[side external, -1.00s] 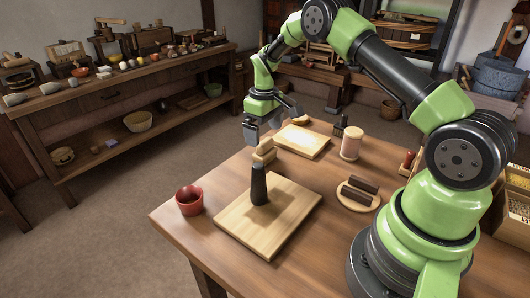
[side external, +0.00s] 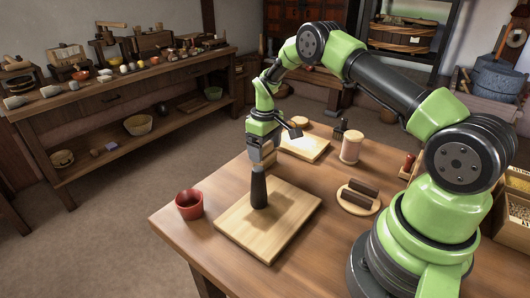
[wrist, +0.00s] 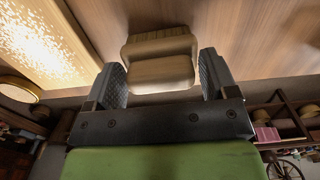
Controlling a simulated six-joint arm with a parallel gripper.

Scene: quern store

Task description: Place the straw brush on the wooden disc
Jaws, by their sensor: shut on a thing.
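My gripper (side external: 264,158) is low over the table, just behind an upright dark handle-shaped piece. In the wrist view my gripper (wrist: 165,80) has its fingers on either side of a tan block-like piece with a ridged band, which I take for the straw brush (wrist: 162,62). In the side view the brush is mostly hidden by the gripper and the dark piece. A round wooden disc (side external: 345,205) lies at the right of the table with two dark bars on it. A smaller round tan piece (side external: 300,121) is at the back; I cannot tell which disc is meant.
The dark piece (side external: 259,190) stands on a square wooden board (side external: 285,222). A red cup (side external: 189,204) stands left of it. A pale board (side external: 305,149) and a tan cylinder (side external: 350,147) stand behind. Bare tabletop lies between the board and the disc.

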